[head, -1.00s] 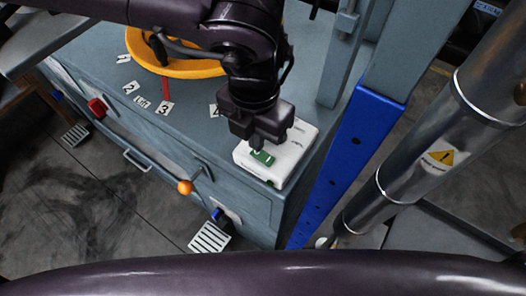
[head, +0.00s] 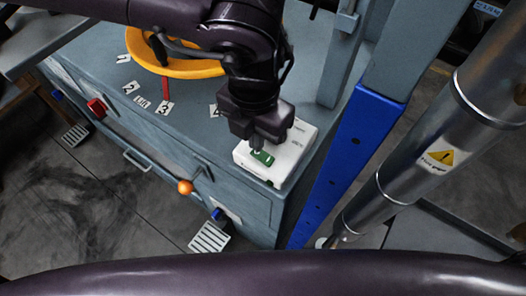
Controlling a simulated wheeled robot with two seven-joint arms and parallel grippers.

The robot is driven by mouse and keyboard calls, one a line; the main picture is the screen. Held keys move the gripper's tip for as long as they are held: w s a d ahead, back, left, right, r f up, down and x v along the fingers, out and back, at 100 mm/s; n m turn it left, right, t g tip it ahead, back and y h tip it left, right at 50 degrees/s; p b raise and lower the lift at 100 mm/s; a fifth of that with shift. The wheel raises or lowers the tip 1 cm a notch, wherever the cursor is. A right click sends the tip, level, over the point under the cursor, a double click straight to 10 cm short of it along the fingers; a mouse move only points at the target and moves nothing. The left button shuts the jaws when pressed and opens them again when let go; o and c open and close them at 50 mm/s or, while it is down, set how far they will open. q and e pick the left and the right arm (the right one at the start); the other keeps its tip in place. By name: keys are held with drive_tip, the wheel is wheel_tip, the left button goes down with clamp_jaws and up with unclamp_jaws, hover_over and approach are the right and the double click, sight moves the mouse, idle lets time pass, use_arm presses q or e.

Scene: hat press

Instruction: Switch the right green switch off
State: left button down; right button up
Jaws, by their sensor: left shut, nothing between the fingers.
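A white switch box (head: 288,160) sits on the right front corner of the grey-blue cabinet top. A green switch (head: 263,158) shows on the box's top face near its front left. My left gripper (head: 257,146) is shut and empty, pointing down with its fingertips at the green switch. I cannot tell whether the tips touch it. The gripper hides part of the box top. Whether the switch is on or off cannot be read. My right gripper is not in view.
A yellow ring (head: 180,68) with a red pointer and numbered labels lies on the cabinet top (head: 190,130). A blue upright post (head: 340,160) stands close right of the box. An orange knob (head: 185,187) and a red button (head: 97,107) are on the cabinet front.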

sight(251, 159)
use_arm(q)
drive_tip(key=shift+f+b, duration=0.4)
drive_tip(key=shift+f, duration=0.2)
drive_tip(key=shift+s+a+f+b, duration=0.25)
drive_tip(key=shift+a+f+b, duration=0.1)
drive_tip(key=shift+f+b, duration=0.25)
drive_tip(key=shift+s+a+f+b, duration=0.2)
drive_tip(key=shift+f+b, duration=0.1)
drive_tip(key=shift+f, duration=0.05)
idle(0.4)
drive_tip(key=shift+r, duration=0.1)
drive_tip(key=shift+w+d+r+p, duration=0.15)
drive_tip(key=shift+d+r+p, duration=0.05)
drive_tip(key=shift+r+p, duration=0.35)
drive_tip(key=shift+w+d+r+p, duration=0.2)
drive_tip(key=shift+d+r+p, duration=0.05)
drive_tip(key=shift+r+p, duration=0.25)
drive_tip(key=shift+w+d+r+p, duration=0.25)
drive_tip(key=shift+r+p, duration=0.1)
drive_tip(key=shift+p, duration=0.1)
drive_tip(key=shift+s+a+r+p, duration=0.1)
drive_tip(key=shift+r+p, duration=0.4)
drive_tip(key=shift+r, duration=0.15)
drive_tip(key=shift+s+a+r+p, duration=0.1)
drive_tip(key=shift+r+p, duration=0.35)
drive_tip(key=shift+r, duration=0.15)
drive_tip(key=shift+w+d+r+p, duration=0.1)
drive_tip(key=shift+r+p, duration=0.65)
drive_tip(key=shift+r, duration=0.15)
